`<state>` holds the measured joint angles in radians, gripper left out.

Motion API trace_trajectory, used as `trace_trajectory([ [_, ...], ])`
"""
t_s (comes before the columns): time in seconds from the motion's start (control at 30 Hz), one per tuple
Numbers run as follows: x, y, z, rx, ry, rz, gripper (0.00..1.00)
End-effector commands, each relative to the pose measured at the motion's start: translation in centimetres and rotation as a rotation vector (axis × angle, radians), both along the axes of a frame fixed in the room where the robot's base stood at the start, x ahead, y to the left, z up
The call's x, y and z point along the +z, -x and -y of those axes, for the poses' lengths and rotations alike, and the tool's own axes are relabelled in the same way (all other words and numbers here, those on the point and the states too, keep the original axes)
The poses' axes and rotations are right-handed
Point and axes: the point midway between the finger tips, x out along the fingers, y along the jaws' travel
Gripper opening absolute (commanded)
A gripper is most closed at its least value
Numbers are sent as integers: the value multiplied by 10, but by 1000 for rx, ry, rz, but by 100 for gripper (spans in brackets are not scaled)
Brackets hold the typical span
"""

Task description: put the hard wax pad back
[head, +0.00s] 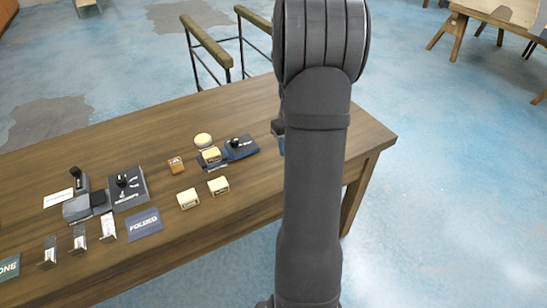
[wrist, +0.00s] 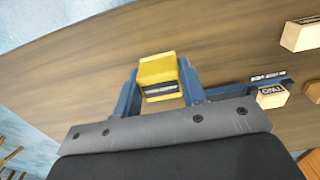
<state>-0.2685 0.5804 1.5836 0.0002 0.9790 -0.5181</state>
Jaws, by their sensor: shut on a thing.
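In the wrist view my gripper (wrist: 158,88) has its two blue fingers on either side of a yellow block (wrist: 158,70) with a dark label on its front face. I take this block to be the hard wax pad, but its label is too small to read. The gripper is shut on it, above or at the wooden tabletop; the gap to the wood cannot be told. In the head view my arm hides the gripper and the held block.
The wooden table (head: 130,145) carries cream blocks (head: 187,198), a round pale pad (head: 203,140), a small brown block (head: 176,165) and a dark blue stand (head: 241,147). The back of the tabletop is clear.

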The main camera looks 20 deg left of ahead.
Motion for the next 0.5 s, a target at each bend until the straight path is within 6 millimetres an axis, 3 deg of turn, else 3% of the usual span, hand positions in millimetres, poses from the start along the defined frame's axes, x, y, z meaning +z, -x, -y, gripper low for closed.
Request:
trace_trajectory([
  [0.03,-8,-2,-13,5,0,-1,20],
  [0.2,-26,-8,-43,3,0,0,20],
  [0.5,-44,-11,-55,-1,1,-1,20],
])
